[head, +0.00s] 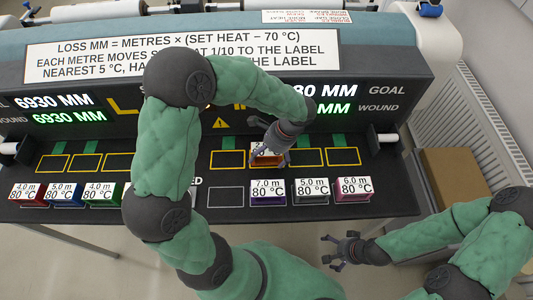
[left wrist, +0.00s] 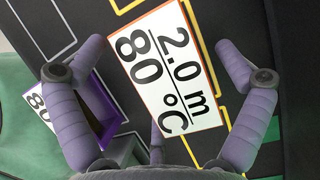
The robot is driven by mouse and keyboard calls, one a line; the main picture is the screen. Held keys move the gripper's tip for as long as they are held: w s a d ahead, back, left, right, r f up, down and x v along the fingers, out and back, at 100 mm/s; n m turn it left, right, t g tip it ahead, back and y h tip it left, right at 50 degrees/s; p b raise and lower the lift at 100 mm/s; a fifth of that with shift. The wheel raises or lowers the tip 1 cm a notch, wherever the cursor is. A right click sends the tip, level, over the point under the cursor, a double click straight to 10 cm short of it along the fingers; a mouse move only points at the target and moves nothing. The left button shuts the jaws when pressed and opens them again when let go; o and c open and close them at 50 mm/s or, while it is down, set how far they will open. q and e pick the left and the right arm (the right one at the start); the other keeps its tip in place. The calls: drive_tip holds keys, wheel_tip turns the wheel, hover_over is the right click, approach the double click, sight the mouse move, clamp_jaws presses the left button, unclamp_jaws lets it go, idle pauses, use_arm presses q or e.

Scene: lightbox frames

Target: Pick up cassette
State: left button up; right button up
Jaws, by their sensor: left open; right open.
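A cassette with a white label and orange edges (head: 267,160) sits in a yellow-outlined slot on the dark bench. In the left wrist view the cassette (left wrist: 165,70) reads "2.0 m 80 °C". My left gripper (head: 270,152) is open over it, with one finger on each side; contact cannot be told. In the head view the gripper partly hides this cassette. Other cassettes stand along the front row: purple (head: 268,194), grey (head: 312,191) and magenta (head: 354,190) at right. My right gripper (head: 342,248) is open and empty, beyond the bench's front edge.
Red (head: 27,194), blue (head: 64,194) and green (head: 101,194) cassettes stand at the front left. My left arm hides part of the row. Empty yellow-outlined slots (head: 343,156) flank the orange cassette. The machine's display panel (head: 370,95) rises behind. A brown box (head: 444,175) is at right.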

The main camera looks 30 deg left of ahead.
use_arm(q)
drive_tip(key=shift+f, duration=0.2)
idle(0.5)
drive_tip(key=shift+c, duration=0.3)
drive_tip(key=c, duration=1.2)
